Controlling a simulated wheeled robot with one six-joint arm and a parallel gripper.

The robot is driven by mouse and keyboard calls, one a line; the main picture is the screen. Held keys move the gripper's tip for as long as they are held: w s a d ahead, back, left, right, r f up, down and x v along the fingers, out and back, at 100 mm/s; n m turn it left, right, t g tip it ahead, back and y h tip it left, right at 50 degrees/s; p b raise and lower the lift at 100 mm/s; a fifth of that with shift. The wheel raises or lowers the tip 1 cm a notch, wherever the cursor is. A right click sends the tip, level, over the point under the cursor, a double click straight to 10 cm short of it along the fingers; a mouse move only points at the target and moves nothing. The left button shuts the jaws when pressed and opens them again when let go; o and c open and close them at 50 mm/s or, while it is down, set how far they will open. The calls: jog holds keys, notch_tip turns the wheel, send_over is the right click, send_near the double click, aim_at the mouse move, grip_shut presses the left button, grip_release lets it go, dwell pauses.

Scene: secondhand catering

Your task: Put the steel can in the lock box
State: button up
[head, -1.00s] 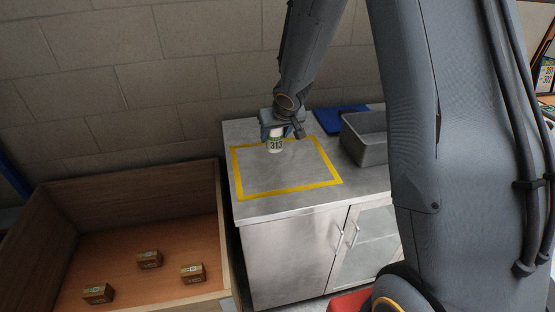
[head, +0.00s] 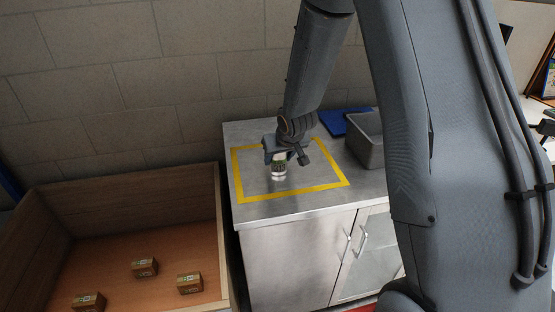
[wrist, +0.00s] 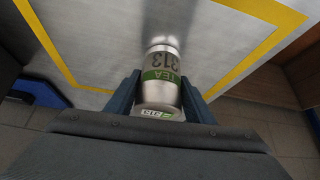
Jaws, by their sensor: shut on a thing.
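The steel can (wrist: 163,65) is a shiny cylinder with a green band reading TEA and the number 313. In the head view the can (head: 279,173) is inside the yellow taped outline on the steel counter, its upper part hidden by my gripper (head: 280,158). In the wrist view the two fingers of my gripper (wrist: 160,97) are shut on the can's sides. I cannot tell whether its base touches the counter. I see nothing that I can surely call the lock box.
A steel-topped cabinet (head: 250,212) carries the yellow outline (head: 290,193). A grey bin (head: 362,148) and a blue flat item (head: 338,122) are at its back right. A wooden crate (head: 130,185) with small boxes (head: 145,267) stands at left. The counter around the can is clear.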

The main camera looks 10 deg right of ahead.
jog(key=o, duration=0.8)
jog(key=shift+f, duration=0.15)
jog(key=o, duration=0.4)
jog(key=shift+o, duration=0.2)
